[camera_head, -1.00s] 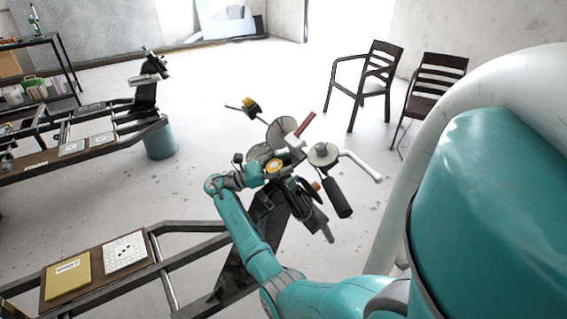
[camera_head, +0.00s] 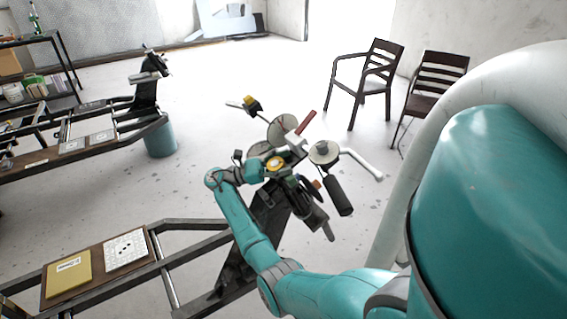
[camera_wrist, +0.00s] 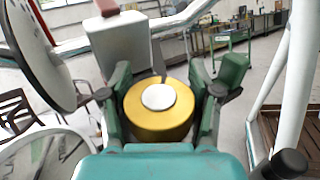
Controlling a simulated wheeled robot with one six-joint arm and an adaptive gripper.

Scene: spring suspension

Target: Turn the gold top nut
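The gold top nut (camera_wrist: 158,122) is a round gold ring with a pale disc in its middle. It shows large in the wrist view, and small at the middle of the handlebar assembly in the head view (camera_head: 275,163). My gripper (camera_wrist: 160,95) has one green finger on the nut's left and the other on its right. Both fingers lie close along the nut's sides. I cannot tell whether they press on it or stand just clear. In the head view my gripper comes to the nut from the left, and its fingertips are hard to make out.
A round mirror (camera_wrist: 38,50) and a grey block (camera_wrist: 122,45) stand close to my gripper in the wrist view. A white handlebar (camera_head: 362,165) and a black grip (camera_head: 337,197) lie to the right of the nut. Two chairs (camera_head: 365,80) stand behind on open floor.

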